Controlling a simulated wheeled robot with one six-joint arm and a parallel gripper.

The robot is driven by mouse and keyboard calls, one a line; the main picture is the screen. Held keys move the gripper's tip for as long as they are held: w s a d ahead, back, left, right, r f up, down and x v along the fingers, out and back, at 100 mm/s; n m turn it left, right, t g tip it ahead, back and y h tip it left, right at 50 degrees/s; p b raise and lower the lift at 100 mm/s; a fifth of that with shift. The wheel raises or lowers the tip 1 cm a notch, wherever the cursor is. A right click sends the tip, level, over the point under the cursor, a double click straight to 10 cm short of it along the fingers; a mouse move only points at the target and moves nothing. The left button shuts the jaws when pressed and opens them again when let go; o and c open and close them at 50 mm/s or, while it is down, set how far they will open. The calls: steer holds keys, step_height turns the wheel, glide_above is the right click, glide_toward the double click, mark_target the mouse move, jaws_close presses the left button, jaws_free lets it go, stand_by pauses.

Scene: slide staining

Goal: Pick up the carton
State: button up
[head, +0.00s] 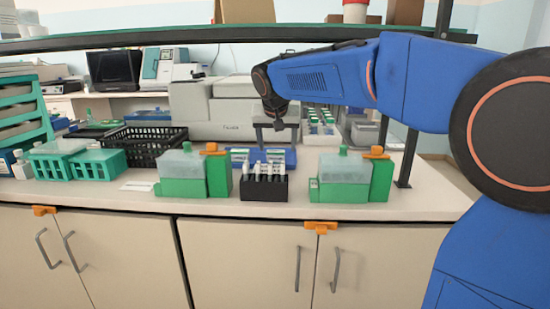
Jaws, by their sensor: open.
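Brown cardboard boxes stand on the upper shelf; one carton-like box (404,12) is at the top right, cut off by the picture's edge, and another (230,12) is farther left. I cannot tell which box, if either, is the carton. My gripper (276,136) is open and points down over a blue tray (284,157) on the bench, well below the shelf. The tray holds small green-and-white items, partly hidden by the gripper and a black rack. I cannot make out anything between the fingers.
The black rack (264,188) with white-topped tubes stands at the bench's front, between two green staining units (183,187) (343,190). A black basket (140,148) and green racks (95,165) are left. A grey machine (215,108) stands behind. The shelf edge (180,39) runs above.

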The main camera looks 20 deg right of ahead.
mark_target(276, 151)
steer(key=shift+w+x, duration=0.15)
steer(key=shift+x, duration=1.15)
steer(key=shift+w+x, duration=0.15)
steer(key=shift+x, duration=1.15)
steer(key=shift+a+r, duration=0.15)
steer(key=shift+a, duration=0.05)
steer(key=c, duration=1.2)
steer(key=shift+s+a+r, duration=0.15)
steer(key=shift+s+r, duration=0.2)
steer(key=shift+r, duration=0.05)
steer(key=s+a+r, duration=0.1)
steer(key=s+r, duration=0.1)
steer(key=s, duration=0.2)
steer(key=s+a+r, duration=0.1)
steer(key=s+r, duration=0.1)
steer(key=s, duration=0.2)
steer(key=s+a+r, duration=0.2)
steer(key=s+r, duration=0.1)
steer(key=s, duration=0.1)
steer(key=shift+s+r, duration=0.1)
steer(key=shift+s, duration=0.25)
steer(key=shift+a, duration=0.1)
